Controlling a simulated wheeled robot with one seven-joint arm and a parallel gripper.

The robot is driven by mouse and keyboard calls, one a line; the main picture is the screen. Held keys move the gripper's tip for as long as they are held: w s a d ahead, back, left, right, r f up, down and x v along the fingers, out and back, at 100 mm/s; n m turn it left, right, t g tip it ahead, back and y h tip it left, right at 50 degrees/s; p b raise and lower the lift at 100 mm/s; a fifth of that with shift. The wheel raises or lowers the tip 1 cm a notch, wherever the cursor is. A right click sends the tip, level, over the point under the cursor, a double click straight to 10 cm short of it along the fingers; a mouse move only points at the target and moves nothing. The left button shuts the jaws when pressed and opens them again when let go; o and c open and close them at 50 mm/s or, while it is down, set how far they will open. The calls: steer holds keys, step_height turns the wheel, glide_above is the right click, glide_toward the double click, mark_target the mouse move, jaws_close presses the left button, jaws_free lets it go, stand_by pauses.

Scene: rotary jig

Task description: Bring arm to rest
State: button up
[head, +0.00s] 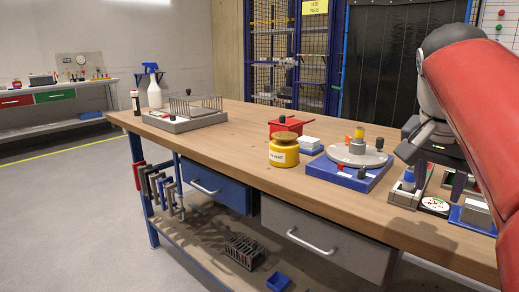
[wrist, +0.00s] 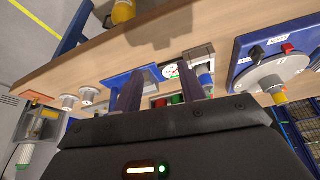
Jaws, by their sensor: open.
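My red and grey arm (head: 470,100) reaches in from the right edge of the head view, over the right part of the workbench (head: 240,122). In the wrist view my gripper (wrist: 158,72) shows two dark fingers, apart, with nothing held between them. Beyond and below them lie small fixtures on the bench. The rotary jig, a grey disc on a blue base (head: 345,178), stands left of my arm; it also shows at the right of the wrist view (wrist: 243,48). My fingers are apart from it. In the head view the fingers cannot be made out clearly.
A yellow jar (head: 284,155), a red box (head: 286,126) and a small white-topped box (head: 309,143) stand left of the jig. A grey pin rack (head: 185,123) and spray bottle (head: 153,92) are farther left. The bench between rack and jar is clear.

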steer(key=s+a+f+n+t+y, duration=0.1)
steer(key=s+a+f+n, duration=0.1)
steer(key=a+f, duration=0.3)
steer(key=s+a+f+n+t+y, duration=0.1)
steer(key=s+a+f+n, duration=0.2)
steer(key=f, duration=0.7)
steer(key=s+a+f+n+y, duration=0.1)
steer(key=s+a+f+n, duration=0.2)
steer(key=a+f+n, duration=0.2)
steer(key=a+f, duration=0.3)
steer(key=shift+f+n+t+y, duration=0.25)
steer(key=shift+n+t+y, duration=0.15)
steer(key=shift+r, duration=0.1)
